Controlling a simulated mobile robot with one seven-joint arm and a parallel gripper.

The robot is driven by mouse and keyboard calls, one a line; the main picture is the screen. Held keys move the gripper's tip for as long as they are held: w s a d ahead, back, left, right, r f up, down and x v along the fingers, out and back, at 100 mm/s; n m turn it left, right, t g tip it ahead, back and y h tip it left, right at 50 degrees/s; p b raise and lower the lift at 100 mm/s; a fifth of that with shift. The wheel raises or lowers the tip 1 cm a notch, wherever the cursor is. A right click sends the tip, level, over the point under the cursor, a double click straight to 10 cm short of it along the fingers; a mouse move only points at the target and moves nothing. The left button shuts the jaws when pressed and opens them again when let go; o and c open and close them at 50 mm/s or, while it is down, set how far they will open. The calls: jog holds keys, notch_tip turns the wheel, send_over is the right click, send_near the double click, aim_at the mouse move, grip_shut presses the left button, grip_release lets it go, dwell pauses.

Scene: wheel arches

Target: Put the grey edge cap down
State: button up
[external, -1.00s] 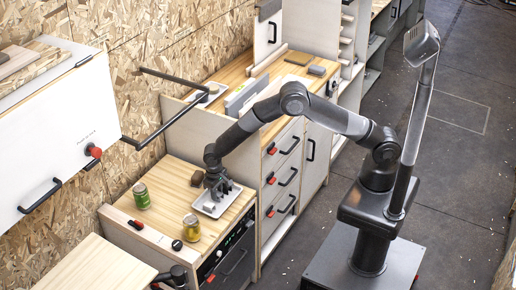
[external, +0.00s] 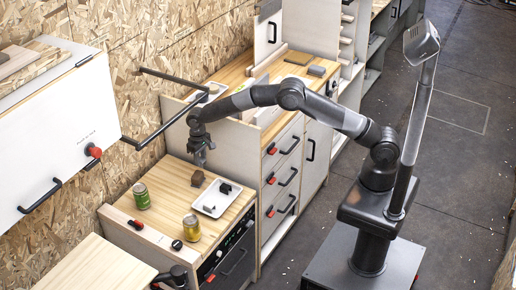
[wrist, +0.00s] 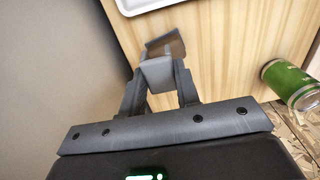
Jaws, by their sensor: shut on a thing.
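My gripper (external: 202,160) is raised above the back of the low wooden counter and points down. In the wrist view its fingers are shut on the grey edge cap (wrist: 157,73), a small pale-grey piece. The fingers hide part of the cap. In the external view the cap is too small to tell from the fingers. The white tray (external: 223,206) lies on the counter to the right of and below the gripper.
A brown block (external: 197,178) stands on the counter just below the gripper. The cabinet side panel (external: 237,155) rises to the right. Bare counter lies between block and jars.

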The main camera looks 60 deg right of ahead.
jog(key=shift+w+d, duration=0.3)
jog(key=shift+w, duration=0.2)
jog(key=shift+w+a+f, duration=0.15)
jog(key=shift+f, duration=0.05)
jog(key=a+f, duration=0.2)
jog(key=a, duration=0.1)
jog(key=a+f, duration=0.2)
jog(key=a, duration=0.2)
jog(key=w+a+f, duration=0.1)
jog(key=a+f, duration=0.1)
jog(key=a, duration=0.2)
jog(key=shift+f, duration=2.25)
jog(key=shift+f, duration=0.15)
jog(key=o, duration=0.9)
jog(key=shift+o, duration=0.2)
notch_tip(320, 180, up, 12)
